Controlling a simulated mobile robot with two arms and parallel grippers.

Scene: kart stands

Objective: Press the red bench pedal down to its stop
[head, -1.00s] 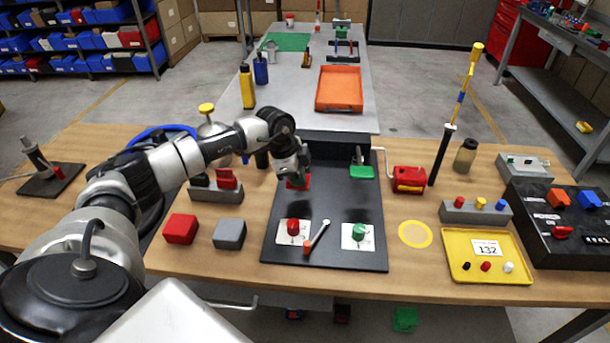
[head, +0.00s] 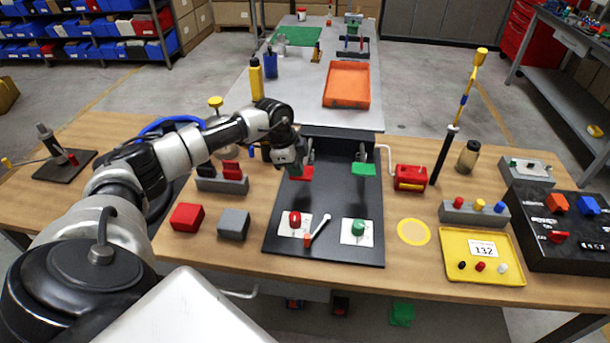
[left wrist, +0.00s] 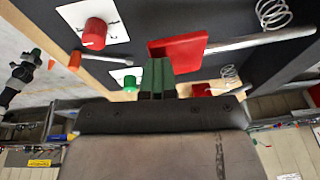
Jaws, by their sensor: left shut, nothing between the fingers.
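The red bench pedal (head: 302,174) is a red pad on a metal lever at the back left of the black board (head: 330,205). It also shows in the left wrist view (left wrist: 180,48), just beyond my fingertips. My left gripper (head: 296,168) is over the pad's left part in the head view and hides some of it. Its dark green fingers (left wrist: 157,78) are shut with nothing between them. I cannot tell whether they touch the pad, or how far down the pedal is. My right gripper is not in view.
A green pedal (head: 363,169) stands to the right on the same board. A red knob (head: 295,219), a small lever (head: 319,230) and a green knob (head: 358,228) are nearer the front. A red crank box (head: 410,177) stands right of the board. The board's middle is clear.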

